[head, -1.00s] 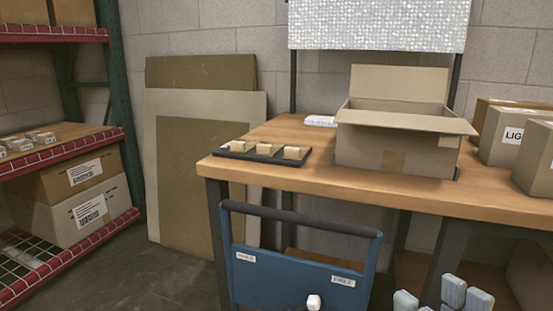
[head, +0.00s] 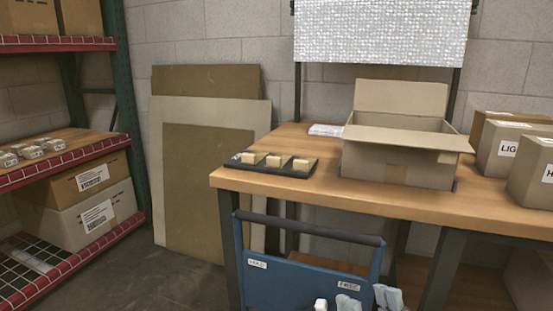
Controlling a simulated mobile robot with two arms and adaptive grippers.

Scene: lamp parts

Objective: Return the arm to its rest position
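My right gripper (head: 368,302) shows only at the bottom edge, in front of the blue cart. Its pale fingertips stand apart with a narrow gap between them, and nothing shows between them. The rest of the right arm is below the picture. My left gripper cannot be made out; a small whitish piece at the bottom edge, left of the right fingertips, is too little to identify.
A blue cart (head: 273,279) with a dark handle stands before the wooden table (head: 300,191). On the table are a dark tray (head: 249,169) with small blocks, an open carton (head: 395,168) and labelled boxes (head: 500,148). A shelf (head: 72,160) stands at left, with floor free beside it.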

